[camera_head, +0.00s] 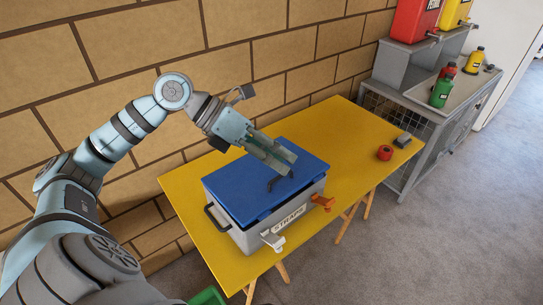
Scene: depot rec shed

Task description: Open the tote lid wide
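A grey tote (287,226) labelled "STRAPS" stands on a yellow table. Its blue lid (302,163) lies over the top and looks down or nearly down; I cannot tell if there is a small gap. On the front, an orange latch (322,203) and a pale latch (272,240) stick outward. My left gripper (287,167) reaches in from the upper left, with its fingertips above the lid close to the dark handle. Whether the fingers touch or grip anything is unclear. My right gripper is out of view.
A brick wall (130,60) stands behind. A grey cabinet (402,105) with bottles is at right. Something green (207,297) shows at the bottom.

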